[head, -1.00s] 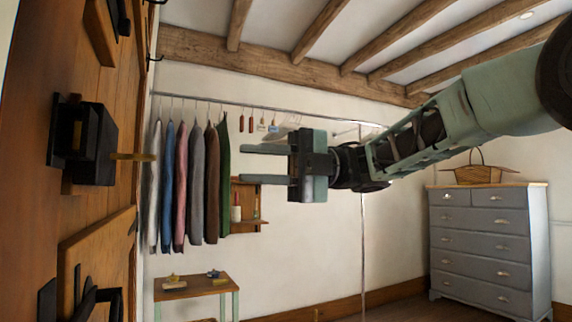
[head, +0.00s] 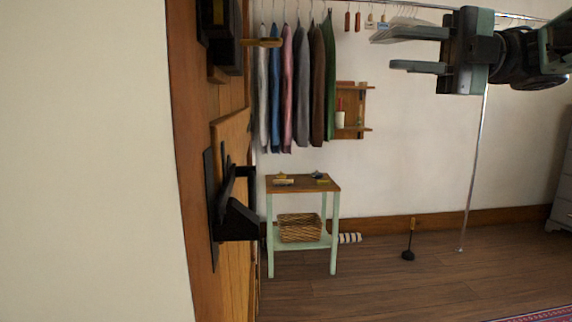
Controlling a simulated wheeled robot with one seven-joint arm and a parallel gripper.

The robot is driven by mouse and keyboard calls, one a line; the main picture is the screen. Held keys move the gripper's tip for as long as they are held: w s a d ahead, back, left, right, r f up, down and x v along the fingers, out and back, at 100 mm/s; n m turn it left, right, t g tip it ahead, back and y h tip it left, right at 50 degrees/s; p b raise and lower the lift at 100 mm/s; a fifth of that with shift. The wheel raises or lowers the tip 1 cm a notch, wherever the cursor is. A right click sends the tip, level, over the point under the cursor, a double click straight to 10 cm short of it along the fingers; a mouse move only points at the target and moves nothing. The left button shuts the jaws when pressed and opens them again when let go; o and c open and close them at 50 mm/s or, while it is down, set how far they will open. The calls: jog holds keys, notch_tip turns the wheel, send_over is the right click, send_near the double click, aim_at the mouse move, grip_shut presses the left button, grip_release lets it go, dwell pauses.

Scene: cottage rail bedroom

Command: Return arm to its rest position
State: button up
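My gripper (head: 402,51) is at the upper right of the head view, at the end of my arm, which reaches in from the right edge. Its two fingers point left and are spread apart, with nothing between them. It hangs in the air, in front of the clothes rail and the white wall as seen from here. Most of my arm is outside the picture.
A wooden door (head: 232,135) with black hardware (head: 233,205) stands at the left. Several garments (head: 290,85) hang on the rail. A small table (head: 318,184) holds a basket (head: 300,228) on its lower shelf.

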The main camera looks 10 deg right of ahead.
jog(key=w+a+f+m+t, duration=0.1)
jog(key=w+a+m+t, duration=0.5)
jog(key=w+m+t, duration=0.1)
jog(key=w+a+f+m+t+h, duration=0.3)
jog(key=w+f+m+t+h, duration=0.25)
jog(key=f+m, duration=0.4)
jog(key=s+a+f+m+g+h, duration=0.15)
jog(key=s+f+m+h, duration=0.3)
jog(key=f, duration=0.45)
jog(key=s+f+m+g+h, duration=0.3)
jog(key=s+f+m+h, duration=0.15)
jog(key=f, duration=0.55)
jog(key=s+d+f+m+g+h, duration=0.15)
jog(key=s+f+g, duration=0.35)
jog(key=s, duration=0.6)
jog(key=s+d+f+m+g+h, duration=0.15)
jog(key=s+f+g, duration=0.35)
jog(key=s, duration=0.6)
notch_tip(320, 180, up, 20)
jog(key=t+p, duration=0.1)
jog(key=p, duration=2)
jog(key=shift+w+a+n, duration=0.35)
jog(key=shift+r, duration=0.1)
